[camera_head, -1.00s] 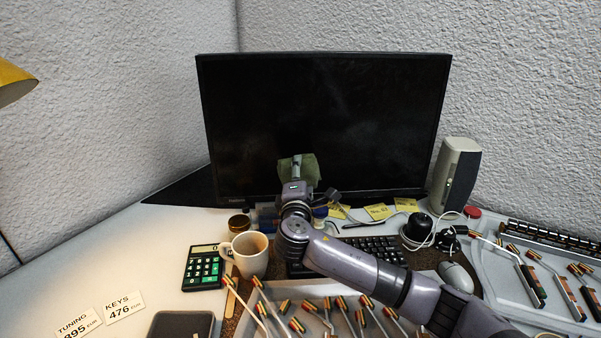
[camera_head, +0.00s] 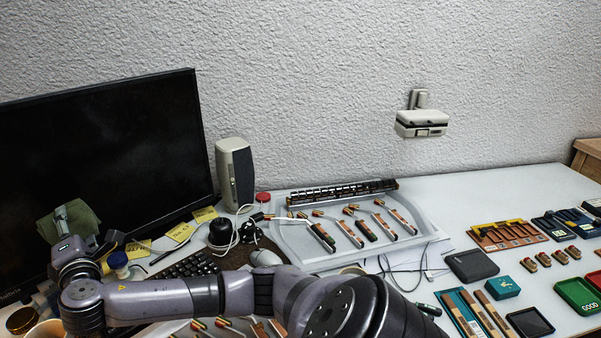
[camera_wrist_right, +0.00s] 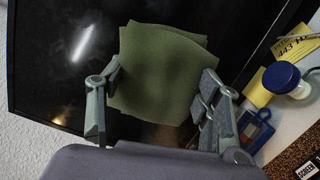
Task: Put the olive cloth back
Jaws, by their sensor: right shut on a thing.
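The olive cloth (camera_head: 85,217) is a folded green square held up in front of the dark monitor screen (camera_head: 110,150), at the left of the head view. My right gripper (camera_head: 62,222) is shut on it. In the right wrist view the cloth (camera_wrist_right: 160,65) lies between the two fingers of my right gripper (camera_wrist_right: 157,88), spread flat before the screen. I cannot tell whether it touches the screen. My left gripper is not in view.
A grey speaker (camera_head: 235,173) stands right of the monitor. A white tray (camera_head: 292,240) of piano hammers lies beyond the keyboard (camera_head: 190,266). A blue-capped jar (camera_wrist_right: 283,78) is close to my right gripper. The white desk (camera_head: 480,190) has free room toward the back right.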

